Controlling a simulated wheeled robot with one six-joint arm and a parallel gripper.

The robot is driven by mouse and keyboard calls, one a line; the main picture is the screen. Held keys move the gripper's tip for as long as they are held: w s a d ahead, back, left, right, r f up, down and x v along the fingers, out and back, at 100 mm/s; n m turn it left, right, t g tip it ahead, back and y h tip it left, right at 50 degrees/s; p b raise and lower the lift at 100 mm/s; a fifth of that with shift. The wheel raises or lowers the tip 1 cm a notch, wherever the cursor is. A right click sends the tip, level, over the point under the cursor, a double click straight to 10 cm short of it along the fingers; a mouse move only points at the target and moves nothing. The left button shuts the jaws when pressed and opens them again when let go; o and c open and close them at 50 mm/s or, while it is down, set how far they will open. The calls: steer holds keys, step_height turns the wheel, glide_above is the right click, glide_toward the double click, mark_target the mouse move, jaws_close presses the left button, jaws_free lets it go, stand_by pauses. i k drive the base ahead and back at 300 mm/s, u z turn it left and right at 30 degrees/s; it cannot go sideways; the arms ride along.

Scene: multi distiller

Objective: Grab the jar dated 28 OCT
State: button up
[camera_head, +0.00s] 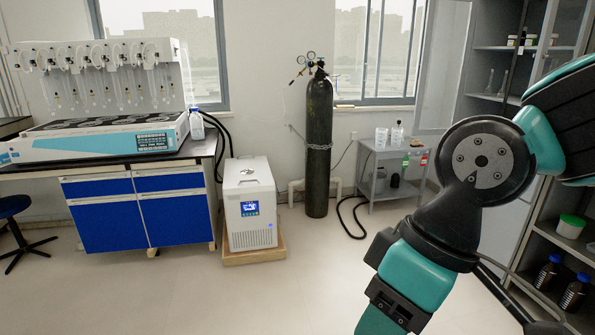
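No date label can be read in this view, so I cannot tell which vessel is the jar dated 28 OCT. A white jar with a green lid (570,227) stands on a cabinet shelf at the right. Two dark bottles with blue caps, one nearer the left (548,273) and one nearer the right (574,292), stand on the shelf below it. Small jars (520,41) sit on an upper shelf. My teal and black arm crosses the right side in front of the cabinet; its gripper is not visible, with the arm running out of the bottom edge.
A multi-unit distiller (95,140) stands on a blue-drawered bench (140,208) at the left. A white chiller (249,205), a black gas cylinder (318,145) and a small grey cart (380,150) stand along the back wall. A stool (14,207) is far left. The middle floor is clear.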

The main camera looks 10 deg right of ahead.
mark_target(531, 40)
steer(key=z, duration=0.05)
steer(key=i, duration=1.95)
steer(key=z, duration=0.7)
steer(key=i, duration=1.95)
steer(key=z, duration=1.4)
steer(key=i, duration=0.95)
steer(key=z, duration=0.4)
